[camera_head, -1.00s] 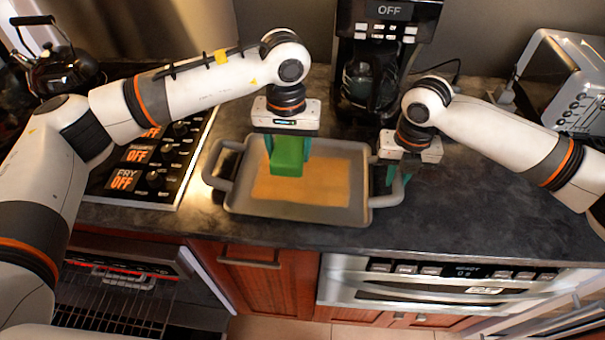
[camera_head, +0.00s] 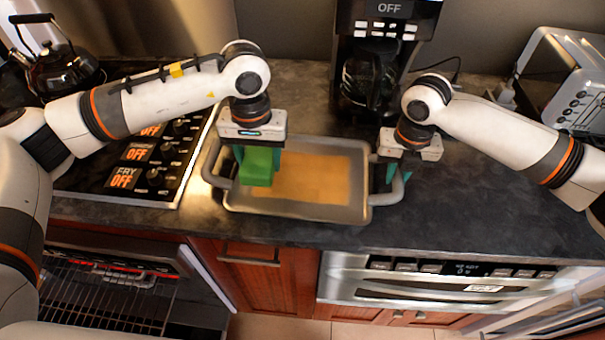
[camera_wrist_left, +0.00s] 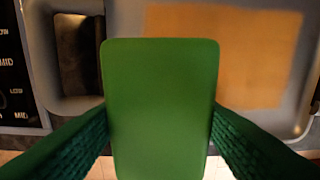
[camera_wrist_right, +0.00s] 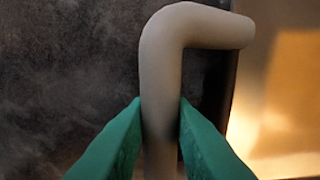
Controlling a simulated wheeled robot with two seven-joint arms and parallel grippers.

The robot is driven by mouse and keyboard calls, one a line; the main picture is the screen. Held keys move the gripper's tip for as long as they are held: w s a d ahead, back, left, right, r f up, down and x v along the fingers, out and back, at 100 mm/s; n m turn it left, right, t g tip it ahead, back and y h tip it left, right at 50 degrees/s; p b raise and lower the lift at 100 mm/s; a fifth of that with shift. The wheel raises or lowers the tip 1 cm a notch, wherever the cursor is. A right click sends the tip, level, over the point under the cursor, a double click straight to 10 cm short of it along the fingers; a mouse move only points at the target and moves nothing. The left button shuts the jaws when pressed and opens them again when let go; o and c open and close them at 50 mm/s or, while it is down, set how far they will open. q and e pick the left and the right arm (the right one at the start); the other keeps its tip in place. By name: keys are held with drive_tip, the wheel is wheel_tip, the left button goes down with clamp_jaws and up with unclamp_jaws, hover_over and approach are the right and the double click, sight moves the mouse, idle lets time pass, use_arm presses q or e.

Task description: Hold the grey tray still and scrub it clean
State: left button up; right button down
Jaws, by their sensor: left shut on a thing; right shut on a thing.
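The grey tray (camera_head: 330,212) lies on the dark counter with an orange-brown stain (camera_head: 315,178) across its floor. My left gripper (camera_head: 257,160) is shut on a green sponge (camera_head: 256,167) at the tray's left end, left of most of the stain. The sponge (camera_wrist_left: 160,110) fills the middle of the left wrist view, and the stain (camera_wrist_left: 225,55) shows to its right. Whether the sponge touches the tray floor is hard to tell. My right gripper (camera_head: 392,175) is shut on the tray's right handle (camera_head: 403,185). The handle (camera_wrist_right: 165,80) sits between the fingers in the right wrist view.
A stove with a control panel (camera_head: 150,165) adjoins the tray's left side, with a kettle (camera_head: 58,68) behind. A coffee maker (camera_head: 372,65) stands behind the tray and a toaster (camera_head: 570,95) at the back right. Counter right of the tray is clear.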

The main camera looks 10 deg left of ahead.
sight(328, 194)
use_arm(q)
drive_tip(key=shift+f, duration=2.45)
drive_tip(key=shift+f, duration=0.6)
drive_tip(key=shift+s+d+f, duration=0.1)
drive_tip(key=shift+s+d, duration=0.1)
drive_tip(key=shift+d, duration=3.75)
drive_tip(key=shift+s+d, duration=0.15)
drive_tip(key=shift+d, duration=3.75)
drive_tip(key=shift+w+a, duration=0.15)
drive_tip(key=shift+a, duration=2.1)
drive_tip(key=shift+d, duration=1.25)
